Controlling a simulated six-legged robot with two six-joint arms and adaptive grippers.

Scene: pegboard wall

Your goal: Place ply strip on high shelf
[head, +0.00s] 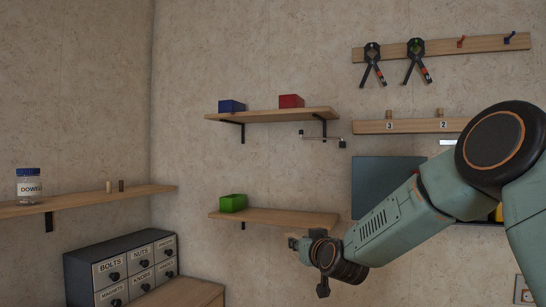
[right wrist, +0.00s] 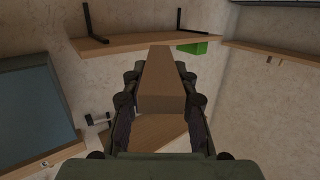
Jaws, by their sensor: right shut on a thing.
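The ply strip (right wrist: 166,80) is a plain brown wooden piece. It is held between the fingers of my right gripper (right wrist: 160,95) in the right wrist view and points away from the camera. In the head view my right gripper (head: 303,245) is just below the right part of the lower shelf (head: 270,215); the strip is mostly hidden or too small to make out there. The high shelf (head: 265,115) is on the back wall above, with a blue bin (head: 231,106) on its left and a red bin (head: 291,101) right of centre. My left gripper is not in view.
A green bin (head: 233,203) stands on the lower shelf's left end. A side shelf (head: 90,200) holds a labelled jar (head: 28,184) and two small pegs. A drawer cabinet (head: 122,265) stands below. Clamps (head: 416,62) hang on a rail at upper right.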

